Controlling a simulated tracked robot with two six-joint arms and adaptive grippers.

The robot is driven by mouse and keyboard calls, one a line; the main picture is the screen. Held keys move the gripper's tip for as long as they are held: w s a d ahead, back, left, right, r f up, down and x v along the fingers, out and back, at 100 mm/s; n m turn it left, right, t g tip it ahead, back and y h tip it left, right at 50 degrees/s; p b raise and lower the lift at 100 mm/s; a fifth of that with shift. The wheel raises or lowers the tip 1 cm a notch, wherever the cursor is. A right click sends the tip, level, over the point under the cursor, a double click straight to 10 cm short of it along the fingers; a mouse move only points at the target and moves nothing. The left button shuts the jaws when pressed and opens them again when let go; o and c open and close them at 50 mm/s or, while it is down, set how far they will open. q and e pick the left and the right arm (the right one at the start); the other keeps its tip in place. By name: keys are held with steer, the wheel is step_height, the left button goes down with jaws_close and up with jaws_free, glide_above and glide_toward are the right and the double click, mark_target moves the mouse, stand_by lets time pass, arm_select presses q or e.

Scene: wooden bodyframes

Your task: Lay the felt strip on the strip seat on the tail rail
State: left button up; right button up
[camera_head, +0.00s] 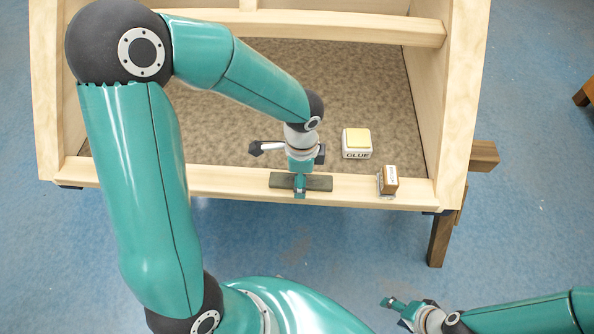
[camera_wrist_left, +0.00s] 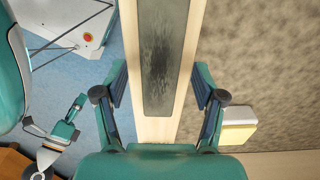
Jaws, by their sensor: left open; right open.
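A flat dark grey-green strip, which looks like the felt strip (camera_head: 319,183), lies along the pale wooden tail rail (camera_head: 220,184). It also shows lengthwise in the left wrist view (camera_wrist_left: 158,45), with a darker patch on its face. I cannot make out a separate strip seat; it may be hidden under the strip. My left gripper (camera_head: 300,192) is over the middle of the strip. In the left wrist view its fingers (camera_wrist_left: 160,82) stand apart, one on each side of the rail, with nothing gripped. My right gripper (camera_head: 393,303) is open and empty, away from the frame at lower right.
A small block with a brown top (camera_head: 389,180) stands on the rail to the right of the strip. Wooden frame sides rise left and right.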

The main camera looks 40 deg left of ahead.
arm_select(q)
step_height(320, 180, up, 12)
arm_select(e)
steer(key=shift+w, duration=0.1)
stand_by(0.5)
arm_select(q)
steer(key=shift+f, duration=0.1)
